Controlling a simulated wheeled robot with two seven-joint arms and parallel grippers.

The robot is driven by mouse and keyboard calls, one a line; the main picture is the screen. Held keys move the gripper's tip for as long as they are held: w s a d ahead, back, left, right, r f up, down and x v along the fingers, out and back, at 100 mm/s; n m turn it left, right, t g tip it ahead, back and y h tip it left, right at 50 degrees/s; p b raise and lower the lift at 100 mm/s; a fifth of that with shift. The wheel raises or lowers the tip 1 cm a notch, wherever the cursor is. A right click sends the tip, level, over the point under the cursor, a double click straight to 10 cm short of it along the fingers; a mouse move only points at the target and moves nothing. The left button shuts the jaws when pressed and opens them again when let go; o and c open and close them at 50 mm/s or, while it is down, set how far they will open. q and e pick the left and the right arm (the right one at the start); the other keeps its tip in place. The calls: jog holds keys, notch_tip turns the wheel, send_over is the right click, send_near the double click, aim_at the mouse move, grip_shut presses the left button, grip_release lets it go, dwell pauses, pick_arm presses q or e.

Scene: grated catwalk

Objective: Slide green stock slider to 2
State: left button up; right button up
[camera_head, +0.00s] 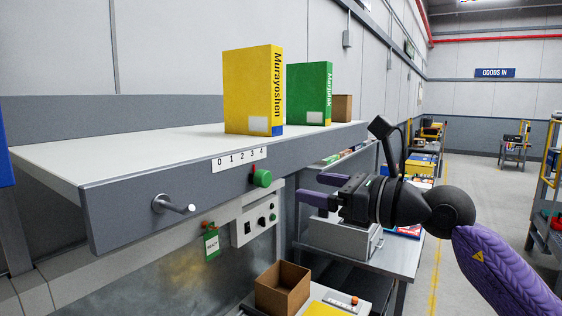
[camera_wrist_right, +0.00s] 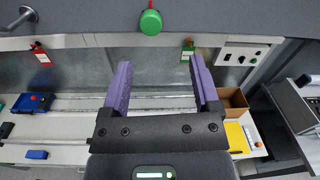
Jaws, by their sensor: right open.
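The green slider knob (camera_head: 262,178) sits on the grey front edge of the shelf, below a white scale (camera_head: 239,159) marked 0 to 4. A small red pointer (camera_head: 254,167) at the knob stands near the 3–4 end of the scale; the exact mark is hard to read. My right gripper (camera_head: 320,189) is open and empty, to the right of the knob and apart from it. In the right wrist view the knob (camera_wrist_right: 151,22) shows beyond the fingertips, roughly between their lines. My left gripper is not in view.
A metal handle (camera_head: 174,205) sticks out of the shelf front left of the knob. A yellow box (camera_head: 252,90) and a green box (camera_head: 309,93) stand on the shelf. Below are a green tag (camera_head: 211,244), a control box (camera_head: 256,218) and an open cardboard box (camera_head: 283,289).

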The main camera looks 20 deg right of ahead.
aim_at(267, 179)
jog(key=p+x, duration=0.1)
jog(key=x, duration=0.1)
jog(key=p+x, duration=0.2)
jog(key=x, duration=0.1)
jog(key=a+p+x, duration=0.1)
jog(key=x, duration=0.2)
jog(key=shift+s+r, duration=0.2)
jog(key=shift+s, duration=0.1)
jog(key=shift+w+a+f+p, duration=0.1)
jog(key=shift+w+a+p, duration=0.2)
jog(key=shift+a, duration=0.05)
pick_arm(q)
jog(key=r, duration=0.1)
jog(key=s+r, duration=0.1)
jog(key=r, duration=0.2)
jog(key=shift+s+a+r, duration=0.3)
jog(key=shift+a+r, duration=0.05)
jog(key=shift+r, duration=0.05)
pick_arm(e)
jog(key=c, duration=0.4)
grip_shut()
